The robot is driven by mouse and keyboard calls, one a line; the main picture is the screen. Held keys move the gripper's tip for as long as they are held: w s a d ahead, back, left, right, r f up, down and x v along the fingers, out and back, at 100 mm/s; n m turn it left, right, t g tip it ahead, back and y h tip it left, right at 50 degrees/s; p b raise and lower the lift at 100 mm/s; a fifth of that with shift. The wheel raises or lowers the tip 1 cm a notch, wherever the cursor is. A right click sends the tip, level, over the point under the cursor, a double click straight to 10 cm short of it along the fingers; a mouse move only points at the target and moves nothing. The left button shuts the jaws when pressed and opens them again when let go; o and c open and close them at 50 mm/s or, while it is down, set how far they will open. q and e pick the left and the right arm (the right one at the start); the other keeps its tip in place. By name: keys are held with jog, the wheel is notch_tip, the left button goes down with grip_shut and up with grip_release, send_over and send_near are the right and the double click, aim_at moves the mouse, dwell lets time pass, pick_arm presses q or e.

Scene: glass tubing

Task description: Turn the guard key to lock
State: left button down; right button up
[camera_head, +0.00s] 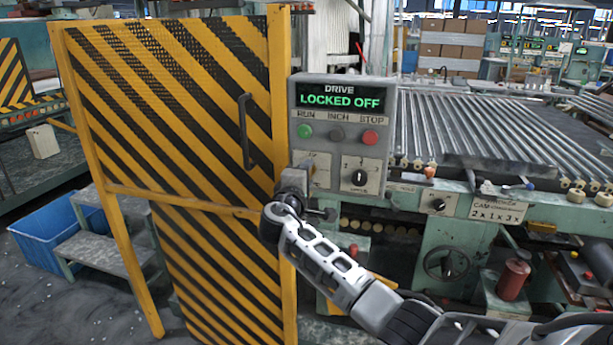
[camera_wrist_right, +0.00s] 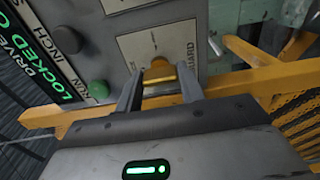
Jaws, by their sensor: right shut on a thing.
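The guard key (camera_wrist_right: 158,72) is a yellow key in the plate marked GUARD (camera_wrist_right: 140,42) on the control panel. In the right wrist view my right gripper (camera_wrist_right: 160,88) has its two fingers on either side of the key, shut on it. In the head view the right gripper (camera_head: 298,180) is at the lower left of the panel (camera_head: 341,95) and hides much of the key. The panel display (camera_head: 340,100) reads DRIVE LOCKED OFF in green. My left gripper is not in view.
A yellow and black striped guard door (camera_head: 190,110) with a dark handle (camera_head: 246,130) stands left of the panel. Green (camera_head: 305,131) and red (camera_head: 370,137) buttons and a selector knob (camera_head: 359,177) are close by. A roller bed (camera_head: 490,125) extends right.

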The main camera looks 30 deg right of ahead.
jog(key=shift+f, duration=0.15)
jog(key=o, duration=1)
jog(key=b+v, duration=0.2)
jog(key=v, duration=1.4)
